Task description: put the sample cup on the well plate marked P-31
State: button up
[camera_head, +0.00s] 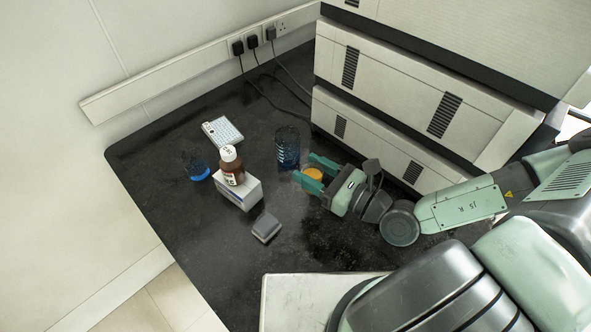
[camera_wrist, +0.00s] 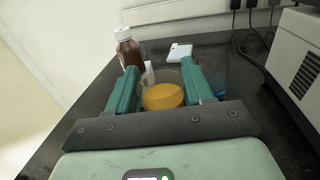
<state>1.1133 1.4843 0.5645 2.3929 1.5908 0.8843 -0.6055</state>
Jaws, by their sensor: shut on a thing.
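In the wrist view, the cup (camera_wrist: 164,97) stands between the fingers of my gripper (camera_wrist: 160,75) and looks upright. The well plate (camera_head: 223,132) is a flat white plate lying farther back and to the left, apart from the cup. It also shows beyond the fingers in the wrist view (camera_wrist: 180,52). Its marking is too small to read.
A brown bottle (camera_head: 231,170) stands on a white box (camera_head: 240,193) left of the cup. A blue glass vessel (camera_head: 288,150) stands just behind my gripper. A flask of blue liquid (camera_head: 197,171) and a grey block (camera_head: 266,227) are nearby. Stacked instruments (camera_head: 400,100) rise at right.

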jog(key=shift+r, duration=0.35)
jog(key=w+d+r+m+t+h, duration=0.1)
jog(key=w+d+r+t, duration=0.1)
jog(key=w+d+r, duration=0.75)
jog(key=w+a+r+m+t+h, duration=0.1)
jog(key=w+r+m+h, duration=0.15)
jog(key=r, duration=0.65)
jog(key=w+a+r+m+t+h, duration=0.1)
jog(key=r+t+h, duration=0.15)
jog(key=r, duration=0.55)
jog(key=w+a+r+m+t+h, duration=0.1)
jog(key=w+r+m+h, duration=0.15)
jog(key=r, duration=0.65)
jog(key=w+a+f+n+g+y, duration=0.2)
jog(key=w+a+f+n+y, duration=0.15)
jog(key=w+a+f, duration=0.4)
jog(key=n+g+y, duration=0.2)
jog(key=g+y, duration=0.1)
send_over(213, 134)
notch_tip(213, 134, down, 31)
jog(key=shift+t, duration=0.25)
jog(key=shift+f, duration=2.1)
